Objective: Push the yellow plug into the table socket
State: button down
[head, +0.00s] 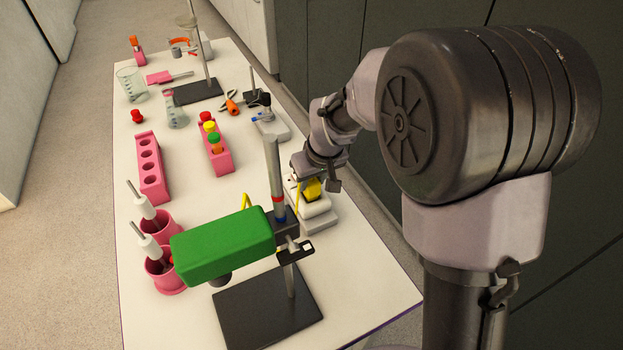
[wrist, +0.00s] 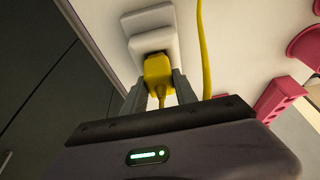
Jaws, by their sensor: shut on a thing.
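The yellow plug (head: 312,188) is between the fingers of my gripper (head: 306,181), at the right edge of the table. In the wrist view the shut fingers hold the yellow plug (wrist: 158,70) from both sides. The white table socket (head: 317,213) is right at the plug, and it also shows in the wrist view (wrist: 150,22). The plug's front end meets the socket face there. Its prongs are hidden, so I cannot tell how deep it sits. A yellow cable (wrist: 203,40) runs beside the socket.
A stand with a green block (head: 222,245) and black base (head: 265,308) is close in front of the socket. Pink racks (head: 151,170) and pink cups (head: 167,278) stand to the left. A second white unit (head: 272,128) lies farther back along the right edge.

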jog(key=shift+f+b, duration=0.6)
dwell(0.4)
jog(key=shift+s, duration=0.1)
jog(key=c, duration=0.9)
grip_release()
jog(key=p+v, duration=0.6)
jog(key=v, duration=1.2)
jog(key=s+d+f+m+t+b, duration=0.1)
jog(key=s+d+m+b, duration=0.1)
jog(key=s, duration=0.8)
jog(key=s+d+f+m+t+b, duration=0.1)
jog(key=s+m+b, duration=0.4)
jog(key=s, duration=0.6)
jog(key=shift+d+f+m, duration=0.55)
jog(key=shift+f+m, duration=0.2)
jog(key=shift+m, duration=0.25)
